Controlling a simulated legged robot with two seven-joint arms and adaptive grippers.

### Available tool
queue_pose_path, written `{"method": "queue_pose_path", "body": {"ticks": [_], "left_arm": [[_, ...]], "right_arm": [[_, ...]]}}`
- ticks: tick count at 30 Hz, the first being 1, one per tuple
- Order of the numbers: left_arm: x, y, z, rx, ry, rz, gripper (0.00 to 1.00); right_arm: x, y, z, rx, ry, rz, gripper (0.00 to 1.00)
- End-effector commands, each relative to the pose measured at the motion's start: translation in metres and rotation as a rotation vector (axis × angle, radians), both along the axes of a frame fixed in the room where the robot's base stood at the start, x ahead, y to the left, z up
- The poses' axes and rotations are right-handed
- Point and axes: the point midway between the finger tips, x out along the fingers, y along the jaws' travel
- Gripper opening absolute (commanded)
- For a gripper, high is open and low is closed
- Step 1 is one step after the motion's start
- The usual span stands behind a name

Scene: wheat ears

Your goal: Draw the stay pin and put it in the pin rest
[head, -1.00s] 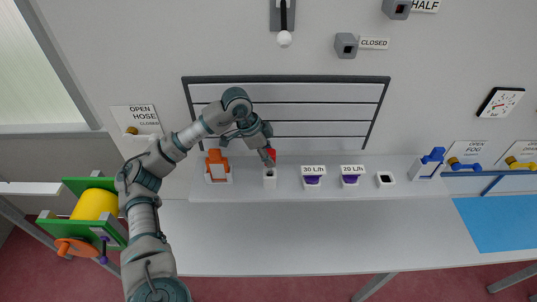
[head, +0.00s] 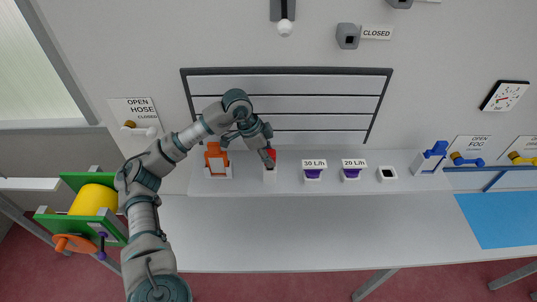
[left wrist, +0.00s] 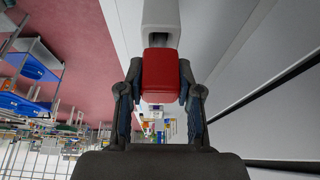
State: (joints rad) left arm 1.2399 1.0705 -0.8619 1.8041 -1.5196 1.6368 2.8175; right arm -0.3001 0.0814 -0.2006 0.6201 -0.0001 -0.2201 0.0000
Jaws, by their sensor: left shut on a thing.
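My left gripper (head: 268,158) is shut on a red block-shaped piece, which I take to be the stay pin's head (left wrist: 160,76). In the left wrist view the red piece sits between both fingers. A white post (head: 270,176), which I take to be the pin rest, stands on the shelf right at the red piece. It also shows in the left wrist view (left wrist: 160,14), with a grey recess against the red piece. I cannot tell whether the pin is inside the post or just over it. My right gripper is not in view.
An orange piece in a white holder (head: 216,160) stands close left of the post. To the right are two purple pieces with 30 L/h (head: 313,173) and 20 L/h labels, and a white block with a dark hole (head: 387,174). The tabletop (head: 330,230) is clear.

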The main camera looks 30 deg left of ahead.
Motion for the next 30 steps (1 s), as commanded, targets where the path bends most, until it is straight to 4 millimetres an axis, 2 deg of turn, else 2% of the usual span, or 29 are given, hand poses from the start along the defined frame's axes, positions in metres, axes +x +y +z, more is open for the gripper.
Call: {"method": "queue_pose_path", "body": {"ticks": [23,24,27,30], "left_arm": [[0.000,0.000,-0.024,0.001,0.001,0.000,0.00],[0.000,0.000,-0.024,0.000,-0.001,0.000,0.42],[0.000,0.000,-0.023,0.000,-0.001,0.000,0.64],[0.000,0.000,-0.023,0.000,0.000,0.000,0.64]], "right_arm": [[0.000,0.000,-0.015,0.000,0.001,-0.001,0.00],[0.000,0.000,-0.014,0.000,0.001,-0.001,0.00],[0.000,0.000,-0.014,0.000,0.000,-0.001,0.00],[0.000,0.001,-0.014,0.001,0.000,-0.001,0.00]]}}
